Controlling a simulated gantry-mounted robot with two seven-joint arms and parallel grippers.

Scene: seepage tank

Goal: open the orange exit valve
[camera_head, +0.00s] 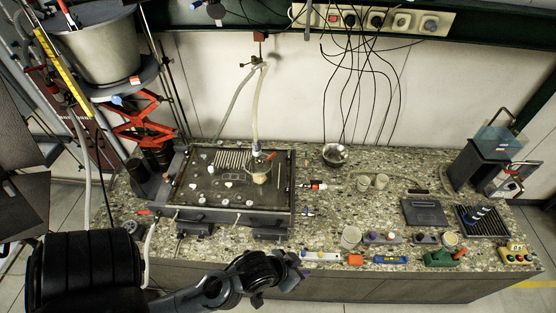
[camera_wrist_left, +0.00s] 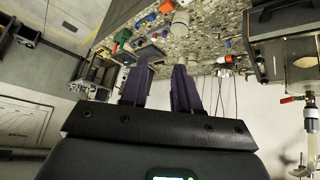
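A small valve with an orange-red part (camera_head: 315,185) sticks out from the right side of the seepage tank (camera_head: 292,190). In the left wrist view the orange-red valve (camera_wrist_left: 226,58) is right of the fingers. Its handle is too small to tell its position. A blue-handled valve (camera_head: 308,214) sits nearer the front on the same side. My left gripper (camera_head: 300,264) is in front of the counter, below and apart from the valves. Its two purple fingers (camera_wrist_left: 160,72) are spread with nothing between them. My right gripper is not in view.
Beakers (camera_head: 351,237) stand right of the tank. Cables (camera_head: 360,90) hang behind. Counter space right of the valves is fairly clear.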

